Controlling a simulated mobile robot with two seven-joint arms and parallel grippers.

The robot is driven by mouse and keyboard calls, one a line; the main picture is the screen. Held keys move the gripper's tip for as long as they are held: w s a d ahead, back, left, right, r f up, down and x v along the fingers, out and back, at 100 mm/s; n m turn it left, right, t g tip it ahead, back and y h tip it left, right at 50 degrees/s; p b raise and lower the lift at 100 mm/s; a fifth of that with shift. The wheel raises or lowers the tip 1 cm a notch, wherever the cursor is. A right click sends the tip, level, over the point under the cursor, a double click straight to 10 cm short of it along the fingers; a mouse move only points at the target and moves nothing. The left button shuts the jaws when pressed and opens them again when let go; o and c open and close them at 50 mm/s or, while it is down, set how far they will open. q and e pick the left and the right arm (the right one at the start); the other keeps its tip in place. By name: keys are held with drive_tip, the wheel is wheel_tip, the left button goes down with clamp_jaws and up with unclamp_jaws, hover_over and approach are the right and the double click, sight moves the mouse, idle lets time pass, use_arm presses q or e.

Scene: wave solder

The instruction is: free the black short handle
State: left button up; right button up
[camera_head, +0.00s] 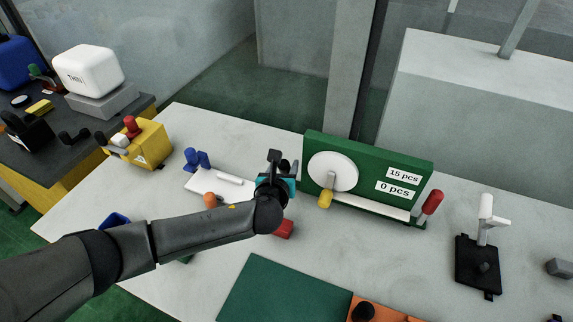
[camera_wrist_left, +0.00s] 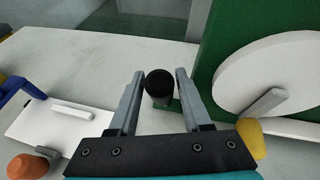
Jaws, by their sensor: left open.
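The black short handle (camera_wrist_left: 159,83) has a round black knob on a grey stem. It stands at the left edge of the green panel (camera_head: 318,146). In the left wrist view it shows between the two fingers of my left gripper (camera_wrist_left: 158,78), with a gap on each side. The gripper is open, and how deep the handle sits between the fingers is hard to tell. In the head view my left gripper (camera_head: 275,158) partly hides the handle (camera_head: 285,165). My right gripper is not in view.
A white plate (camera_head: 210,184) with an orange knob (camera_head: 210,200) lies left. A red block (camera_head: 284,229) is close below my wrist.

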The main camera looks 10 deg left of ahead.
use_arm(q)
drive_tip(key=shift+b+x, duration=0.35)
drive_tip(key=shift+x, duration=1)
drive_tip(key=shift+c, duration=0.3)
clamp_jaws()
